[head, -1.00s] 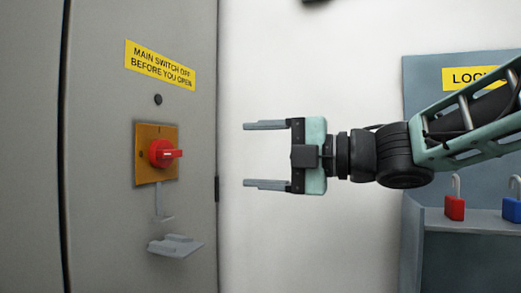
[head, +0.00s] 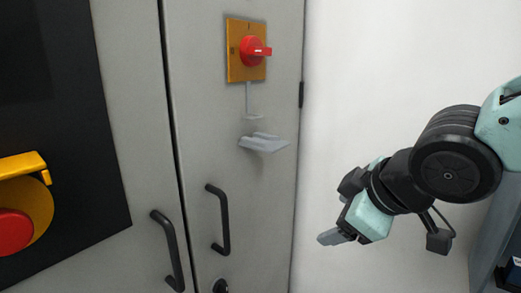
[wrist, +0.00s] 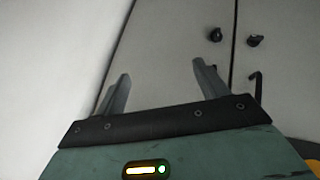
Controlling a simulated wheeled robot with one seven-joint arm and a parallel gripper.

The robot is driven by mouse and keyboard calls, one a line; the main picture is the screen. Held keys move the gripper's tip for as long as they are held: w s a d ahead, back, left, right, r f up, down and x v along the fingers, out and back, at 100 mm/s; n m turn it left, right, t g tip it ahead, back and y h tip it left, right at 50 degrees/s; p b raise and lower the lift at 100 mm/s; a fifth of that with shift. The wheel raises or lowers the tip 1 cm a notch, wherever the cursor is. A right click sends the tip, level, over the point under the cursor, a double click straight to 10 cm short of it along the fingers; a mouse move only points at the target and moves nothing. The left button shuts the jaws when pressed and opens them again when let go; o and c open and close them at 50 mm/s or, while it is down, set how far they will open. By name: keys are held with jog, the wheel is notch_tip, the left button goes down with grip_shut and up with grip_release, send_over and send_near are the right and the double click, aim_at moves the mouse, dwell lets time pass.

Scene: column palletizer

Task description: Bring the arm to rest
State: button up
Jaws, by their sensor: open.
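My gripper (head: 330,238) is at the right in the head view, in front of the white wall and to the right of the grey cabinet (head: 205,110). It points down and to the left, and it touches nothing. In the wrist view its two fingers (wrist: 160,90) stand apart with nothing between them. The arm is bent, with its wrist joint above the gripper.
The cabinet carries a red rotary switch (head: 252,51) on a yellow plate, a small grey bracket (head: 263,143) and black handles (head: 219,220). A large red button (head: 12,230) is at the left. The white wall (head: 370,70) beside the cabinet is bare.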

jog(key=s+d+f+m+g+h, duration=0.15)
jog(key=s+f+g, duration=0.25)
jog(key=s, duration=0.5)
jog(key=s+a+f+m+g+h, duration=0.1)
jog(key=s+f+m+g, duration=0.3)
jog(key=s, duration=0.4)
notch_tip(320, 180, up, 11)
jog(key=n+p, duration=0.1)
jog(key=p, duration=1.1)
jog(key=shift+w+d+t, duration=0.2)
jog(key=shift+w+t, duration=0.1)
jog(key=shift+w, duration=0.05)
